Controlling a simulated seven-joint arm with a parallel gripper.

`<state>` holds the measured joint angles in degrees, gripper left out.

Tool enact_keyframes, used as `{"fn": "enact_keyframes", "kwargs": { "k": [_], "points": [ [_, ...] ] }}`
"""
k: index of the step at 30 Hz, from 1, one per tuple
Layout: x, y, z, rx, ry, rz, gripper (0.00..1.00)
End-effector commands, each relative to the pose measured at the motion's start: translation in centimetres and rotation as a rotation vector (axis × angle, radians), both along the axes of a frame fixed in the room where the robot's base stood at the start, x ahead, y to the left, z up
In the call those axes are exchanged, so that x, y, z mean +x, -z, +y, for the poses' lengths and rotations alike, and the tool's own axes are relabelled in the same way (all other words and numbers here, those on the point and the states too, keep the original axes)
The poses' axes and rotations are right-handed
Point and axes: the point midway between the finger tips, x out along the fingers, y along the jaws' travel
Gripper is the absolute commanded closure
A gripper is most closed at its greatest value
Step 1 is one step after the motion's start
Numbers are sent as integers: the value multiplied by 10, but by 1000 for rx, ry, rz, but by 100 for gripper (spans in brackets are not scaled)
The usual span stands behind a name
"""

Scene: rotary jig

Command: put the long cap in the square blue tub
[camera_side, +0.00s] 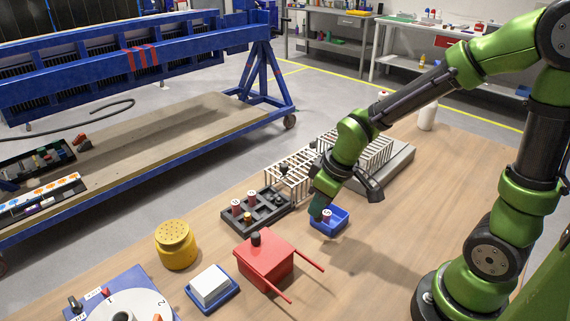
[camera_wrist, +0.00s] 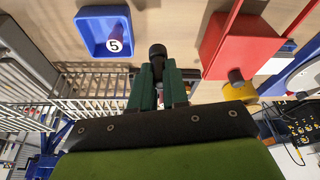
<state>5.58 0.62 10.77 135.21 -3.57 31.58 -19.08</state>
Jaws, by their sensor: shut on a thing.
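The square blue tub (camera_side: 343,226) stands on the wooden table, and a vial marked 5 (camera_side: 327,214) sits inside it. In the wrist view the tub (camera_wrist: 89,30) is at the upper left, with the vial (camera_wrist: 115,45) in it. My gripper (camera_side: 318,208) is above the table at the tub's left edge. In the wrist view my green fingers (camera_wrist: 158,85) are shut on a dark cylindrical piece, apparently the long cap (camera_wrist: 157,50), whose end sticks out between them. In that view the cap is beside the tub, to its right. The cap is not clear in the side view.
A black rack (camera_side: 270,221) with vials and white wire racks (camera_side: 285,180) stand behind and left of the tub. A red box (camera_side: 262,268) with two handles, a yellow jar (camera_side: 176,250) and a blue tray (camera_side: 229,298) with a white block stand nearer. Table right of the tub is clear.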

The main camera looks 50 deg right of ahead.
Motion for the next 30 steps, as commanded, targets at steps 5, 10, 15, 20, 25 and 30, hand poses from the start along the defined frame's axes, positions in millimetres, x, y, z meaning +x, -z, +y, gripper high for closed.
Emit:
{"fn": "enact_keyframes", "kwargs": {
  "k": [5,10,15,20,25,30],
  "points": [
    [28,-51,-20,1,152,-10,100],
    [42,-81,-32,0,213,-3,100],
    [39,-65,-38,-2,239,4,100],
    [32,-43,-49,-3,432,3,100],
    [25,-23,-63,-5,700,2,100],
    [20,-10,-76,-5,982,0,100]
  ]
}}
